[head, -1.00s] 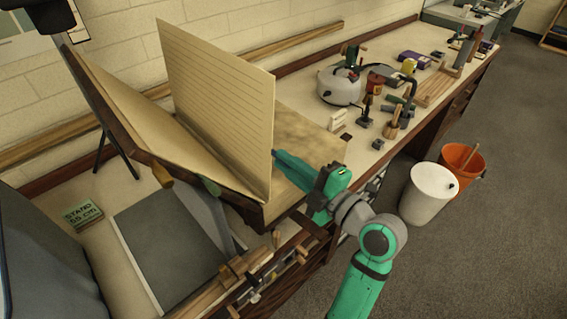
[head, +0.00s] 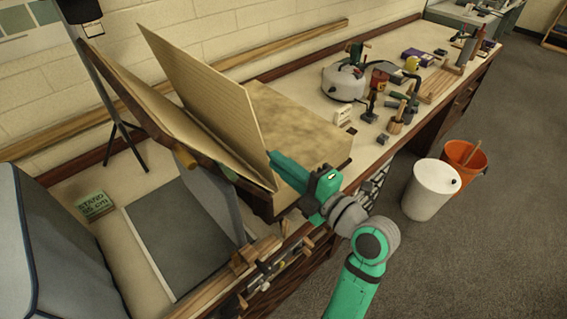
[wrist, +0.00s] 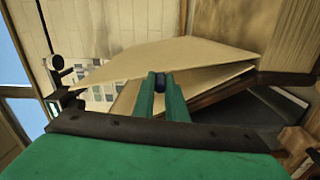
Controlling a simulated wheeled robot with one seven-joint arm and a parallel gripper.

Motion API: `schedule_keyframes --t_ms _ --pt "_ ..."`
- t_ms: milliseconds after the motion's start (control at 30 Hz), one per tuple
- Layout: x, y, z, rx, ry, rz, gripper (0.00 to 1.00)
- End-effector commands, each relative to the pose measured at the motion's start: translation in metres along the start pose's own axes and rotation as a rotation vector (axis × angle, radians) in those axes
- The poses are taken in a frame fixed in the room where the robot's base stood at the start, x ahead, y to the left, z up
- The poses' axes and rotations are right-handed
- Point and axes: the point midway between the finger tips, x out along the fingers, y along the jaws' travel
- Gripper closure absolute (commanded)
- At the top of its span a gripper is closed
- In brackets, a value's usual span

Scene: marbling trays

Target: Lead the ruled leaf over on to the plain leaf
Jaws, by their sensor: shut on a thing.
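The ruled leaf (head: 205,95) stands up from the book's fold and leans left, over the plain leaf (head: 160,116) on the sloping left board. A wide gap stays between them at the top. My gripper (head: 271,156) is at the ruled leaf's near edge, low down by the fold, shut on it. In the wrist view the two green fingers (wrist: 160,80) are close together at the edge of the ruled leaf (wrist: 190,55). The exact contact is partly hidden by the fingers.
The mottled tan right-hand block (head: 300,125) lies open beside the fold. A grey sheet (head: 180,235) and a green sign (head: 95,205) lie on the bench at left. A kettle (head: 343,84) and small tools stand right. White (head: 430,190) and orange buckets (head: 468,158) are on the floor.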

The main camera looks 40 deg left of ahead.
Motion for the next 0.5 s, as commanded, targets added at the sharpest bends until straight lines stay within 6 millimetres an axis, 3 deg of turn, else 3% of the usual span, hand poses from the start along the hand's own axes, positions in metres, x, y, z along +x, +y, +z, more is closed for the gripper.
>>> schedule_keyframes --t_ms 333,367,400,500 --pt "0.0003 -0.0016 0.0003 0.003 0.0 -0.003 1.0" --pt "0.0003 -0.0016 0.0003 0.003 0.0 -0.003 0.81" --pt "0.0005 -0.0016 0.0 0.003 0.001 -0.003 0.71" --pt "0.0006 -0.0012 -0.0003 0.002 0.001 -0.003 0.69"
